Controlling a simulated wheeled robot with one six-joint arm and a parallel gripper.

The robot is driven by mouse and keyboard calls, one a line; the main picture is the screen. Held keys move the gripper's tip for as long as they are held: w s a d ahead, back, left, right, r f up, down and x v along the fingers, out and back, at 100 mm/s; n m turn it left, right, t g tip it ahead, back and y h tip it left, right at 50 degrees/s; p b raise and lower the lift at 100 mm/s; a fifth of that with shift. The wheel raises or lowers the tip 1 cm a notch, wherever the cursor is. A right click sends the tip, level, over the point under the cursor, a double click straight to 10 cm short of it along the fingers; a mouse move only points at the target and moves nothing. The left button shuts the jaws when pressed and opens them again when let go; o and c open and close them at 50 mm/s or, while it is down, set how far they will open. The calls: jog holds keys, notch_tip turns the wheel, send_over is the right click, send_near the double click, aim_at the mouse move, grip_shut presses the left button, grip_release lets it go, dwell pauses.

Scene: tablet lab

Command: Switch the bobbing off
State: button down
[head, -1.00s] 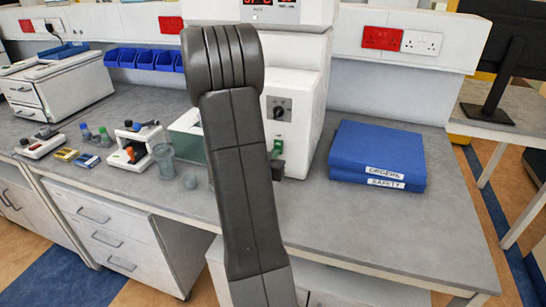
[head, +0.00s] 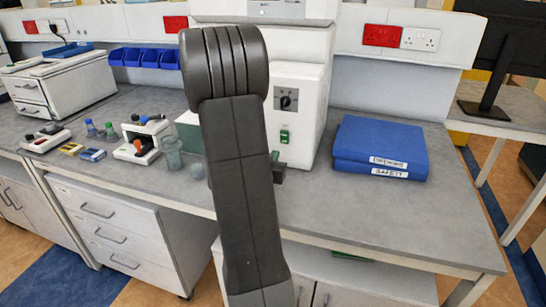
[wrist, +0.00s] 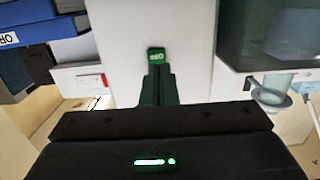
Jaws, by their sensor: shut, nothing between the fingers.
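The white machine (head: 296,110) stands on the bench, with a dark knob (head: 286,100) and a green switch (head: 285,136) on its front. The small display (head: 277,9) at its top is pale, with no red digits showing. The switch also shows in the wrist view (wrist: 156,55), straight ahead of the fingers. My gripper (wrist: 158,88) is shut and empty, its fingertips just below the switch; I cannot tell whether they touch it. In the head view my arm hides most of the gripper and part of the machine. A clear vessel (wrist: 271,95) is at the right in the wrist view.
Blue binders (head: 380,148) lie right of the machine. To the left are a small white instrument (head: 140,140), a beaker (head: 172,153) and several small bottles. The bench front right (head: 400,220) is clear. A monitor (head: 495,60) stands on the far-right table.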

jog(key=s, duration=0.2)
jog(key=s+a+f+b, duration=0.1)
jog(key=s, duration=0.2)
jog(key=s+a, duration=0.1)
jog(key=s, duration=0.1)
jog(key=shift+s+a+f+b, duration=0.1)
jog(key=shift+s+f+b, duration=0.05)
jog(key=shift+s+b, duration=0.15)
jog(key=shift+w, duration=0.1)
